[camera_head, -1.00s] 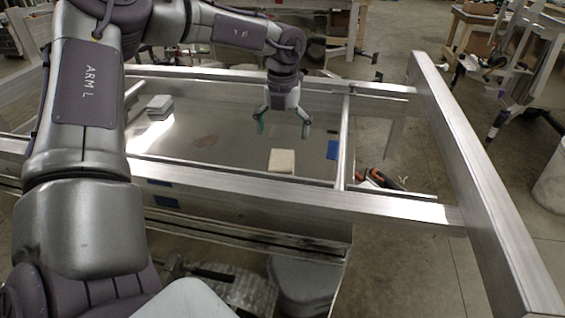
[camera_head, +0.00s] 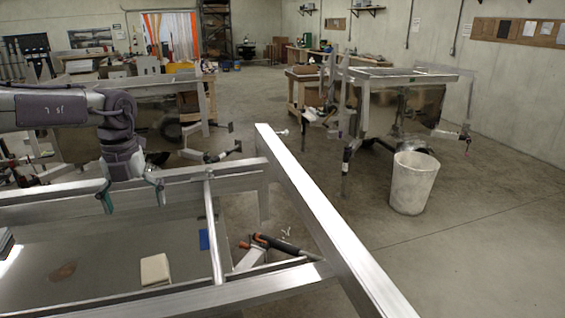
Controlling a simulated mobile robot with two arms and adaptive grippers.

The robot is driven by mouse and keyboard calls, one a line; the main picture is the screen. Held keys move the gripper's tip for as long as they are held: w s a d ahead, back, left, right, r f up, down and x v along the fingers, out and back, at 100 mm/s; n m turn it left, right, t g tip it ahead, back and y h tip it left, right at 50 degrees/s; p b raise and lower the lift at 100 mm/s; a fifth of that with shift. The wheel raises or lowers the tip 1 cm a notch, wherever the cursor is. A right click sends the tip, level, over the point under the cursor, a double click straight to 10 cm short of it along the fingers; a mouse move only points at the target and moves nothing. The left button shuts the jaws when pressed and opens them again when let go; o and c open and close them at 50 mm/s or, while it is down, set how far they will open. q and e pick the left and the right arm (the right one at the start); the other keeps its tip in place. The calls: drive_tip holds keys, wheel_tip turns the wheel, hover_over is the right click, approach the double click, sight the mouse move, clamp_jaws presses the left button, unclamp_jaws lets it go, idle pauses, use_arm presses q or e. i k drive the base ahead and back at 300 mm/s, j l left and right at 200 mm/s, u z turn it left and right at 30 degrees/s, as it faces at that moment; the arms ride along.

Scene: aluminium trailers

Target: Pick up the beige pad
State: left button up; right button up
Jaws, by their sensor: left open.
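The beige pad (camera_head: 155,269) lies flat on the shiny metal panel (camera_head: 95,262) inside the aluminium trailer frame, near its front rail. My left gripper (camera_head: 132,200) points down with its green-tipped fingers spread apart and nothing between them. It hangs above and behind the pad, close to the far rail in the picture, and does not touch the pad. My right gripper is not in view.
Orange-and-black tools (camera_head: 275,246) lie beyond that bar. A long aluminium beam (camera_head: 325,220) bounds the right side. A white bin (camera_head: 412,183) stands on open floor.

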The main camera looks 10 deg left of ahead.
sight(155, 272)
drive_tip(key=k, duration=1.5)
